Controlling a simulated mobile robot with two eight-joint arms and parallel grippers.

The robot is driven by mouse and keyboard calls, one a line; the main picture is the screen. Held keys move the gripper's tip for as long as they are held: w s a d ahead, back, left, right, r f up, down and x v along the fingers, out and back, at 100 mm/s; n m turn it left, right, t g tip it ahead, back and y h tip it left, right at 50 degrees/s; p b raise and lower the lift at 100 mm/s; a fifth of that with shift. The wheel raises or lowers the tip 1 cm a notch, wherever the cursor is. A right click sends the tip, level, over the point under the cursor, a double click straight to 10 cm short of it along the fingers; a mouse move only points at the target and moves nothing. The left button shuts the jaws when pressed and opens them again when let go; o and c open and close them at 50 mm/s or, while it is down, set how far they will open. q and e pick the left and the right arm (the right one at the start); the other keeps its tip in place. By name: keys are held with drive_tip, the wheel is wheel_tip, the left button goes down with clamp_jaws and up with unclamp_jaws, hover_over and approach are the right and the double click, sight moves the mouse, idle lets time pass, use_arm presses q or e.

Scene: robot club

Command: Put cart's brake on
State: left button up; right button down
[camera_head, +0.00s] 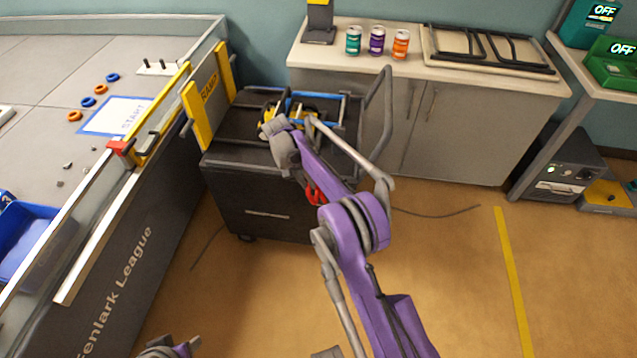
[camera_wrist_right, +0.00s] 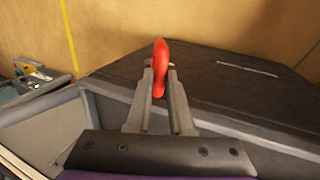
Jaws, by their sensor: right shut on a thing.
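The dark cart (camera_head: 228,178) stands beside the game field, with a grey tube handle (camera_head: 386,100) at its right. A red brake lever (camera_head: 315,194) shows at the cart's right side, partly behind my purple right arm. In the right wrist view, my right gripper (camera_wrist_right: 159,84) is shut on the red lever (camera_wrist_right: 160,58), which stands up between its fingers. The cart's dark body (camera_wrist_right: 240,82) lies just beyond. In the head view my right arm hides most of that gripper. Part of my left arm shows at the bottom edge; its fingers cannot be made out.
A wheeled robot with blue and yellow parts (camera_head: 300,106) sits on the cart top. A counter (camera_head: 440,92) with three cans is behind. Open floor (camera_head: 450,270) lies to the right, with a cable on it.

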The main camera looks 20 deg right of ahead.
drive_tip(key=shift+w+a+f+b, duration=0.2)
drive_tip(key=shift+a+f, duration=0.1)
drive_tip(key=shift+a, duration=0.2)
drive_tip(key=shift+w+a+f+b, duration=0.1)
drive_tip(key=shift+w+a+f, duration=0.2)
drive_tip(key=shift+a, duration=0.15)
drive_tip(key=shift+w+a+f+b, duration=0.15)
drive_tip(key=shift+a+f, duration=0.15)
drive_tip(key=shift+a, duration=0.2)
drive_tip(key=c, duration=1.1)
unclamp_jaws()
drive_tip(key=shift+f, duration=0.1)
drive_tip(key=shift+o, duration=1.1)
drive_tip(key=shift+w+a, duration=0.15)
drive_tip(key=shift+o, duration=0.4)
drive_tip(key=shift+w+f, duration=0.1)
drive_tip(key=shift+r, duration=0.2)
